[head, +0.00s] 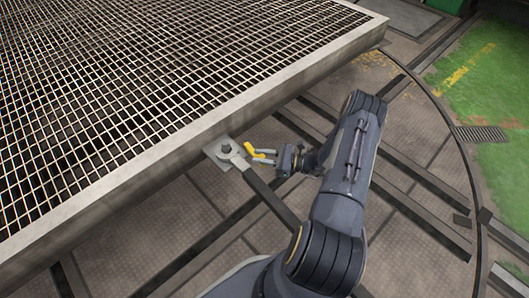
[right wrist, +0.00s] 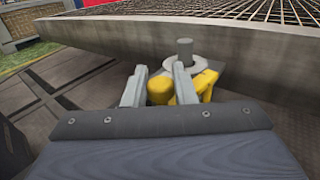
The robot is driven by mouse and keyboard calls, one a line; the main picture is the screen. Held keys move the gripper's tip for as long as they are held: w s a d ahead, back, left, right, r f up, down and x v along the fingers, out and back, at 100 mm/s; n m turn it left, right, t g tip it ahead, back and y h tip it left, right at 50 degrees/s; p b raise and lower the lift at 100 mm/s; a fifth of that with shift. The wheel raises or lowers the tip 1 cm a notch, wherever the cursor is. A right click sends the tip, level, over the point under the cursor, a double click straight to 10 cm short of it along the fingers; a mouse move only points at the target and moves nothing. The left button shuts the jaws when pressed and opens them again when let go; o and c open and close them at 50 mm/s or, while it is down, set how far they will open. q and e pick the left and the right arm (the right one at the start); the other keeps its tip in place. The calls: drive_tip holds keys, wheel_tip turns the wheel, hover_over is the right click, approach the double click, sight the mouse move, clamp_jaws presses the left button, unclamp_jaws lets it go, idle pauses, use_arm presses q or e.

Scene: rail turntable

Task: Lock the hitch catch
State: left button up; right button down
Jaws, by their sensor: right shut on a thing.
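The hitch (head: 227,150) is a grey plate with a round pin and ring at the near edge of the mesh-topped platform. It also shows in the right wrist view, with the pin (right wrist: 184,50) upright in the ring. The yellow catch (head: 259,153) sits beside the ring; in the right wrist view its yellow parts (right wrist: 160,90) show between and beside the fingers. My right gripper (head: 267,157) is shut on the yellow catch, and its fingers partly hide it. Whether the catch is locked I cannot tell. My left gripper is not in view.
The mesh platform (head: 190,131) fills the upper left, its rim close to the gripper. A dark drawbar (head: 268,195) runs from the ring toward my arm. Rails (head: 427,217) cross the turntable floor. Green floor (head: 490,95) lies at the right.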

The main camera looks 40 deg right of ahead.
drive_tip(key=a+m+t+h+p, duration=0.1)
drive_tip(key=m+h, duration=0.1)
drive_tip(key=w+a+m+t+h+p, duration=0.1)
drive_tip(key=a+m+h+p, duration=0.1)
drive_tip(key=h, duration=0.1)
drive_tip(key=a+m+t+h+p, duration=0.2)
drive_tip(key=h, duration=0.1)
drive_tip(key=shift+w+r, duration=0.15)
drive_tip(key=shift+w, duration=0.15)
drive_tip(key=shift+w+a+m+h+p, duration=0.2)
drive_tip(key=shift+m+h+p, duration=0.15)
drive_tip(key=shift+h, duration=0.2)
drive_tip(key=shift+w+a+m+h+p, duration=0.15)
drive_tip(key=shift+m+h+p, duration=0.1)
drive_tip(key=shift+h+p, duration=0.25)
drive_tip(key=shift+h, duration=0.25)
drive_tip(key=c, duration=1.2)
unclamp_jaws()
drive_tip(key=shift+s, duration=0.1)
